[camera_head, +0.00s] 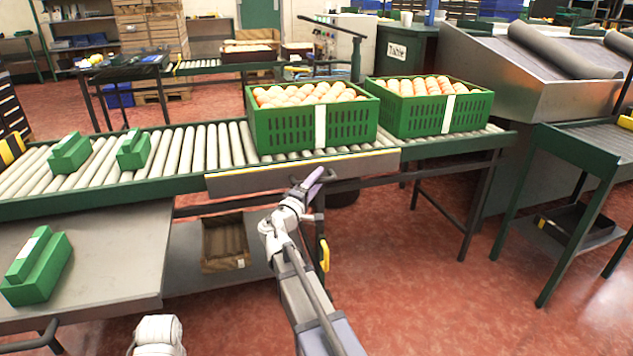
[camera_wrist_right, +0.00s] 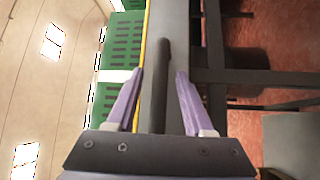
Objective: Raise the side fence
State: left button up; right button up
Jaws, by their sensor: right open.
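The side fence (camera_head: 260,180) is a long grey panel with a yellow top edge. It lies along the near side of the roller conveyor, its top edge about level with the rail. A dark bar handle (camera_head: 348,183) shows at its front. My right gripper (camera_head: 313,184) is at the front of the fence. In the right wrist view its fingers (camera_wrist_right: 158,90) are apart, with the dark handle (camera_wrist_right: 161,75) between them and a gap on each side. The grey fence panel (camera_wrist_right: 180,30) shows behind. My left gripper is out of view.
Green blocks (camera_head: 70,153) (camera_head: 134,150) sit on the conveyor at left, another (camera_head: 36,268) on the grey table. A brown box (camera_head: 224,243) is on the shelf below.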

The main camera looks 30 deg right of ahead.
grip_shut()
dwell(1.4)
